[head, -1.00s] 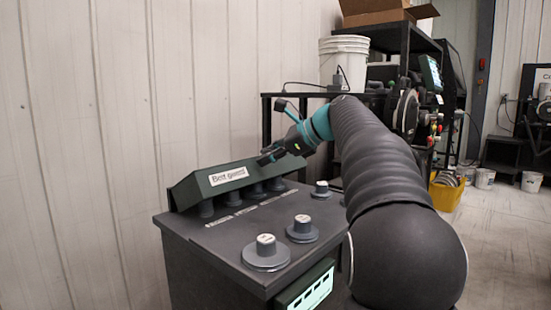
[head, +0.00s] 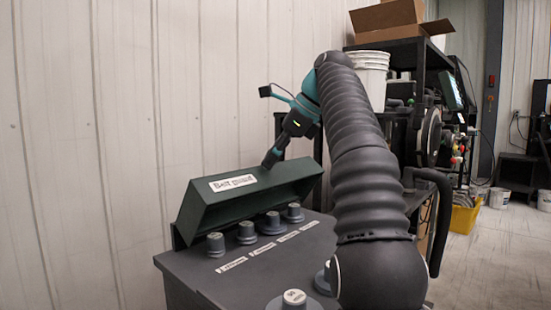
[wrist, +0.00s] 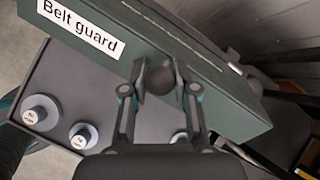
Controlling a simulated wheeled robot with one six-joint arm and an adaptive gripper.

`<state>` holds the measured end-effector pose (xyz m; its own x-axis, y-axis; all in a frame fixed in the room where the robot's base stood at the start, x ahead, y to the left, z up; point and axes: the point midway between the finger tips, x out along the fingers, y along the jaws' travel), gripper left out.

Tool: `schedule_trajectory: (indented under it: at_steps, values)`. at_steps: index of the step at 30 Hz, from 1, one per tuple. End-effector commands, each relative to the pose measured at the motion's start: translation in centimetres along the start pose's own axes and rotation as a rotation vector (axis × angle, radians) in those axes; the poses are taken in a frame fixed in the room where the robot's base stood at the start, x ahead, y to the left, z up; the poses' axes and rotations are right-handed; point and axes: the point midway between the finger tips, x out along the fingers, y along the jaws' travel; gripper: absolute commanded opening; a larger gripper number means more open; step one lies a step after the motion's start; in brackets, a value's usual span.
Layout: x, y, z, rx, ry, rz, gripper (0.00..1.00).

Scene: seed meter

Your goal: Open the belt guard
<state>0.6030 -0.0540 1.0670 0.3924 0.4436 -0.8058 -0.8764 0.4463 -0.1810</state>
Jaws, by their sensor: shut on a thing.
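The belt guard (head: 250,201) is a long dark green cover with a white "Belt guard" label, at the wall side of the dark machine top (head: 185,265). It is tilted up, and the row of grey pegs (head: 246,233) beneath it is uncovered. My gripper (head: 268,163) is at the guard's upper edge, right of the label. In the wrist view, my gripper's fingers (wrist: 159,88) are closed on a round dark knob (wrist: 161,79) on the guard (wrist: 218,98). In the head view the fingers hide the knob.
Larger round knobs (head: 294,299) stand on the front of the machine top. A pale panelled wall (head: 120,120) rises close behind the guard. Dark shelving with a white bucket (head: 372,80) and a cardboard box (head: 392,18) stands at the back right.

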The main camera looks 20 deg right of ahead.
Motion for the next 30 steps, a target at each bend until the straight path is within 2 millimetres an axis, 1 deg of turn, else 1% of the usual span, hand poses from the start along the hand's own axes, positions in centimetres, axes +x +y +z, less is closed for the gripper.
schedule_trajectory:
  at_steps: [12,13,14,15,16,30]
  values:
    - [-0.09,-0.02,-0.22,0.004,-0.001,0.004,0.00]
    - [-0.10,-0.03,-0.23,0.005,-0.001,0.004,0.30]
    - [-0.11,-0.03,-0.25,0.005,-0.001,0.004,0.38]
    - [-0.13,-0.05,-0.29,0.006,0.000,0.004,0.48]
    - [-0.16,-0.07,-0.33,0.006,0.000,0.003,0.54]
    - [-0.60,-0.16,-0.46,0.008,0.002,0.000,0.54]
